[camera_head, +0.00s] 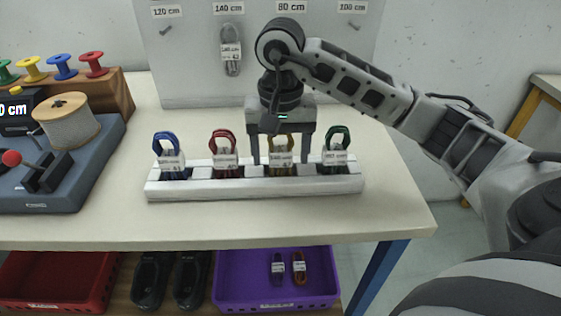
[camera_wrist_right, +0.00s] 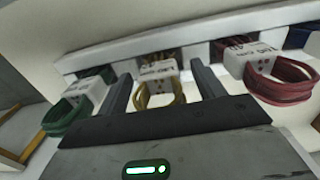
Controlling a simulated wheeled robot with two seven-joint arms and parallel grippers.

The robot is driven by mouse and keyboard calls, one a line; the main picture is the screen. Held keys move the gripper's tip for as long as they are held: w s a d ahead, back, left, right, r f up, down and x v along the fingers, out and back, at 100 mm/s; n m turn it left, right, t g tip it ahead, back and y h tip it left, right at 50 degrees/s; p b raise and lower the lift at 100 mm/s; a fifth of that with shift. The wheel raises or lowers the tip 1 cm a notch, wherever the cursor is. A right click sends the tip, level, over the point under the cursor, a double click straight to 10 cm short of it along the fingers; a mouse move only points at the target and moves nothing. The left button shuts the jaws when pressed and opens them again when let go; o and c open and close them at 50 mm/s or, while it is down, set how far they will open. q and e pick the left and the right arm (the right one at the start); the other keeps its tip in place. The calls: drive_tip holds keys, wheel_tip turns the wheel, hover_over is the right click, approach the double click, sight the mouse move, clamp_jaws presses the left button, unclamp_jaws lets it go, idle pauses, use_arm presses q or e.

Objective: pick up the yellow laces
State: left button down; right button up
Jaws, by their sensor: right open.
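The yellow laces (camera_head: 283,145) stand as a looped bundle with a white label in a slot of the white rack (camera_head: 255,188). They sit between the red laces (camera_head: 223,142) and the green laces (camera_head: 338,138). My right gripper (camera_head: 281,158) is open, with one finger on each side of the yellow bundle. In the right wrist view the yellow laces (camera_wrist_right: 158,90) show between the two spread fingers (camera_wrist_right: 163,92), with gaps on both sides. My left gripper is not in view.
Blue laces (camera_head: 168,152) stand at the rack's left end. A grey machine with a cord spool (camera_head: 66,121) stands on the table's left. A pegboard (camera_head: 195,60) with one grey lace bundle (camera_head: 231,50) is behind. Below are a purple crate (camera_head: 230,275) and a red crate (camera_head: 55,282).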

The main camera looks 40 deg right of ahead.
drive_tip(key=c, duration=1.1)
drive_tip(key=shift+o, duration=0.2)
